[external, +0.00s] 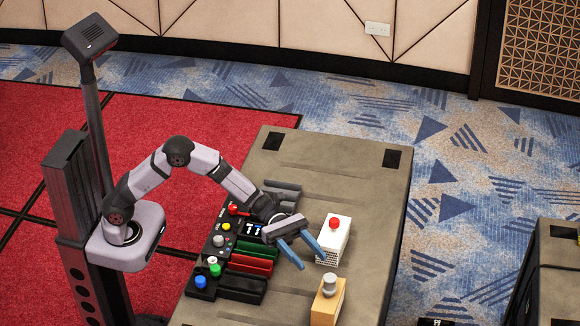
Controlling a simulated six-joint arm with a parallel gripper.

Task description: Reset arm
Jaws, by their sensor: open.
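My gripper (311,260) has two blue fingers spread apart with nothing seen between them. It hangs over the table, pointing down and to the right. A white box with a red button (334,223) on top stands just right of my gripper. An orange box with a grey knob (329,286) on top stands below it in the picture. A control panel (216,243) with coloured buttons and a small display reading about 77 (253,229) lies to the left, partly under my wrist. Whether the fingers touch the white box cannot be told.
Green, red and black trays (242,285) sit beside the panel, with a dark grey part behind my wrist. The far end of the grey-brown table (325,155) is mostly clear. Another dark-edged case (558,265) stands at the right edge of the picture.

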